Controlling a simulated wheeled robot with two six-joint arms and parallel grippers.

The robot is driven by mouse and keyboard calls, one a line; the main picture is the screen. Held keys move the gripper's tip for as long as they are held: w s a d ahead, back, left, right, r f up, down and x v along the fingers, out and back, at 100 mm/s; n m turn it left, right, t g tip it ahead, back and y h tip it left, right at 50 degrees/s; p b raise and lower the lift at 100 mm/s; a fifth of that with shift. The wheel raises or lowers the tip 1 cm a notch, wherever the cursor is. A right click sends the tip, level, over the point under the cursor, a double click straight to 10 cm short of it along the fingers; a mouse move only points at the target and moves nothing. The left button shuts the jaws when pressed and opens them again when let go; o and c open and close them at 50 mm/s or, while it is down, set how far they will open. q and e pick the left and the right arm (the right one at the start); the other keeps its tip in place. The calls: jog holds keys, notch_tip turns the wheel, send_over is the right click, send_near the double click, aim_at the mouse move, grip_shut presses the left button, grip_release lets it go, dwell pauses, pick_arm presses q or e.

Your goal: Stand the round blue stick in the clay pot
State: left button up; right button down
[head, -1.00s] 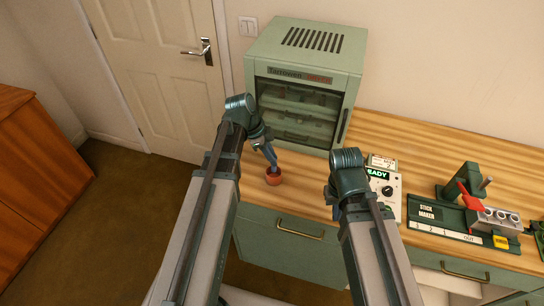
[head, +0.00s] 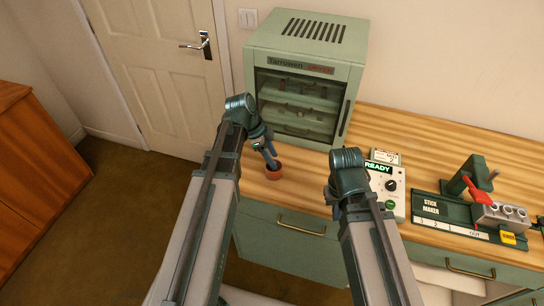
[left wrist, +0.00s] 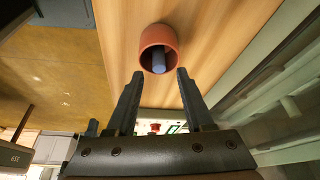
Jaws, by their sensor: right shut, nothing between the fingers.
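The small terracotta clay pot (head: 274,174) stands on the wooden counter in front of the green cabinet. It also shows in the left wrist view (left wrist: 150,34). The round blue stick (left wrist: 159,63) is inside the pot, with its end at the mouth. My left gripper (head: 269,155) is above the pot. In the left wrist view its fingers (left wrist: 160,73) are apart, one on each side of the stick's end, with gaps between. My right gripper (head: 336,212) is mostly hidden by its own arm, near the counter's front edge, shut and empty.
The green cabinet (head: 305,62) with a glass front stands behind the pot. A white control box (head: 384,192) reading READY and the stick maker (head: 450,210) are to the right. The counter's front edge is close to the pot. Bare counter lies between pot and control box.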

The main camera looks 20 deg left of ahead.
pick_arm(q)
jog(key=p+v, duration=1.2)
jog(key=v, duration=0.1)
jog(key=shift+r+p, duration=0.35)
jog(key=shift+p, duration=0.05)
jog(key=shift+a, duration=0.1)
dwell(0.8)
jog(key=s+d+f+n+y+b, duration=0.2)
jog(key=s+d+f+n+b, duration=0.1)
jog(key=d, duration=0.5)
jog(key=s+d+f+n+g+y+b, duration=0.1)
jog(key=s+d+f+n+y+b, duration=0.2)
jog(key=s+d+f+n, duration=0.2)
jog(key=s+d+n, duration=0.3)
jog(key=s, duration=0.2)
jog(key=shift+n+y+b, duration=0.3)
jog(key=shift+b, duration=0.05)
jog(key=shift+d+f, duration=0.1)
jog(key=shift+c, duration=0.4)
jog(key=shift+d, duration=0.1)
